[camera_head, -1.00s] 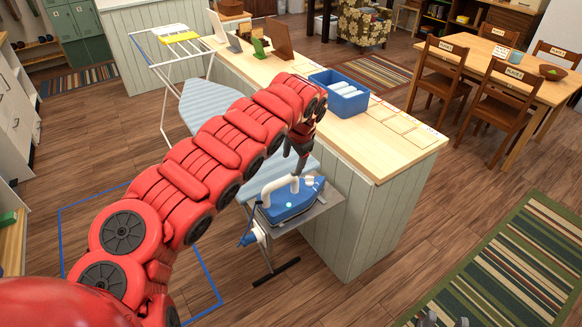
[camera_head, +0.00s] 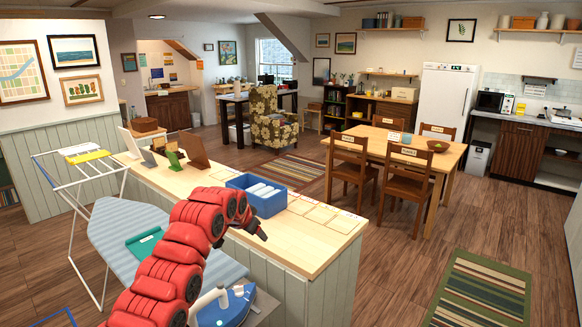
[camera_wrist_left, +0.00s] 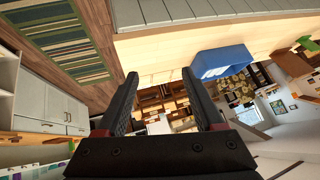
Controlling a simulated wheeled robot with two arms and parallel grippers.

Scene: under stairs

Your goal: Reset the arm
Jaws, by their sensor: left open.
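My left arm is red and reaches from the bottom of the head view up beside the counter. My left gripper (camera_head: 262,235) is near the front edge of the wooden counter (camera_head: 310,248), just right of and below the blue bin; its fingers are hard to make out there. In the left wrist view the two black fingers of the gripper (camera_wrist_left: 159,74) stand wide apart with nothing between them. A blue and white iron (camera_head: 232,308) rests at the near end of the ironing board (camera_head: 115,228), partly hidden by my arm. My right gripper is not in view.
A folded teal cloth (camera_head: 143,243) lies on the ironing board. A dining table (camera_head: 395,142) with chairs is beyond.

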